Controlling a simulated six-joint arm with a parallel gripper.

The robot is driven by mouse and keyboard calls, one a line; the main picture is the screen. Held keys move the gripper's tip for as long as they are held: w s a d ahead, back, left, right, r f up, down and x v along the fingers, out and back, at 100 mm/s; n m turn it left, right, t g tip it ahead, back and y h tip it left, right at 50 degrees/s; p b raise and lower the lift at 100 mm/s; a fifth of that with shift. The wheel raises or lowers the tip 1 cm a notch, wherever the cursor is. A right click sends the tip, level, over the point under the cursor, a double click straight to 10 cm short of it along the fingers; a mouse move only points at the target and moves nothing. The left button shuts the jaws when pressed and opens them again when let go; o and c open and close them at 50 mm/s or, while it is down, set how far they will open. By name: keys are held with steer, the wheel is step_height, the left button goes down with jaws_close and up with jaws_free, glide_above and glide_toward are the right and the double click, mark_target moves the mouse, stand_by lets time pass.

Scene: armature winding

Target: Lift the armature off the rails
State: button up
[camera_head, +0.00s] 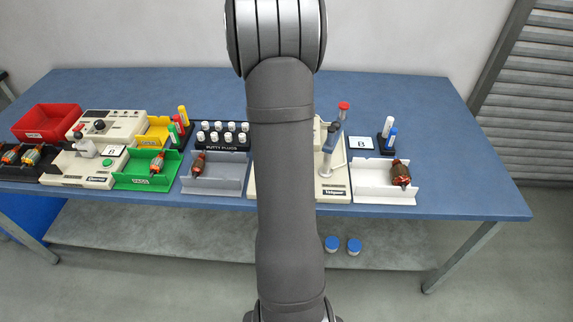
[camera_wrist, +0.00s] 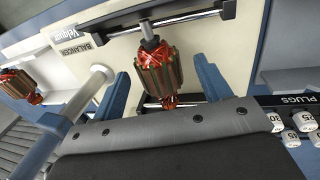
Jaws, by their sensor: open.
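The armature (camera_wrist: 158,72), with copper windings, a dark slotted core and a steel shaft, lies across two metal rails on the cream balancer (camera_wrist: 95,52) in the wrist view. My gripper (camera_wrist: 162,82) is open, its blue fingers on either side of the armature with gaps between. The upper rail (camera_wrist: 195,15) passes under the shaft end; the lower rail (camera_wrist: 185,99) is partly hidden by my gripper body. In the head view the balancer (camera_head: 333,188) is partly covered by my arm, which hides the armature on the rails and my gripper.
A white tray (camera_head: 370,192) holds another armature (camera_head: 400,173) at right. A lever with a red knob (camera_head: 343,105) rises from the balancer. The putty plug rack (camera_head: 222,143), grey tray (camera_head: 215,186) and green tray (camera_head: 140,182) stand left of my arm. Bare blue table lies at far right.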

steer(key=shift+d+f, duration=0.1)
steer(key=shift+f, duration=0.3)
steer(key=shift+r, duration=0.1)
steer(key=c, duration=1.3)
